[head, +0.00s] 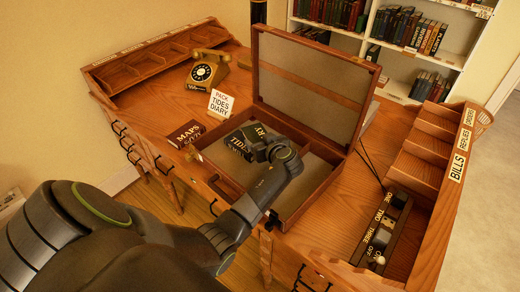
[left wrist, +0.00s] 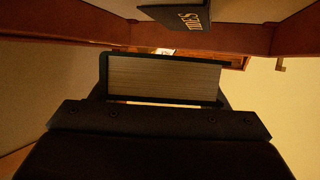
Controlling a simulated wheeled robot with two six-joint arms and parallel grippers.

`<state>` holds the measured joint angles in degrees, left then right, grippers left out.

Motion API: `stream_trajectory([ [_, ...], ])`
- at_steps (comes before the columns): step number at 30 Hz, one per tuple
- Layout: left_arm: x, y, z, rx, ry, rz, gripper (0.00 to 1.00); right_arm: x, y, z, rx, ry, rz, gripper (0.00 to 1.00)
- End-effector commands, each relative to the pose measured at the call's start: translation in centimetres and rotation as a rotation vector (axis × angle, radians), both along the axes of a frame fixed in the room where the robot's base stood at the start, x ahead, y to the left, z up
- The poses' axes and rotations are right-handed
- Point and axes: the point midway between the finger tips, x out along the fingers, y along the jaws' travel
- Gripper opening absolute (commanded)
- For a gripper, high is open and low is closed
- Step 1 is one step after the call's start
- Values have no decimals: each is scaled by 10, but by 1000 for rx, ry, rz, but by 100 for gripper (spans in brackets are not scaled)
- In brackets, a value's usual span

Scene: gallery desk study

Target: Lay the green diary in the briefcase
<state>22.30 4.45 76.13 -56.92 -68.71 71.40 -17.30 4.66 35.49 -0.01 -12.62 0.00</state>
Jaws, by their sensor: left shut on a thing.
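My left gripper (head: 267,149) is shut on the diary's near right edge. The left wrist view shows the held diary's page edges (left wrist: 165,79) between dark covers. Whether the diary touches the case floor cannot be told. The briefcase lid (head: 310,75) stands up at the back. My left wrist and forearm hide part of the case's front. My right gripper is not in view.
A switch box (head: 383,235) and wooden pigeonholes (head: 430,140) stand at the right. Bare desk shows between case and switch box.

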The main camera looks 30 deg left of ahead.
Motion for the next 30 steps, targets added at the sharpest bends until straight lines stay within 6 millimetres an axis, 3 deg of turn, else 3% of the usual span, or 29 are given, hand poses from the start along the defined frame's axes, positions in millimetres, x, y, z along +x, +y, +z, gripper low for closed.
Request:
stream_trajectory([
  [12, 0, 0, -42, 1, 0, -2, 42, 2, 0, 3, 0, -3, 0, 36],
  [27, 0, 0, -49, 0, -2, -1, 42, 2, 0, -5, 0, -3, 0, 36],
  [28, 0, 0, -49, -1, -1, -1, 69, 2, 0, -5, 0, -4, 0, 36],
  [30, 0, 0, -48, 0, -1, -2, 78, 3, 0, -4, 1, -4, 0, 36],
])
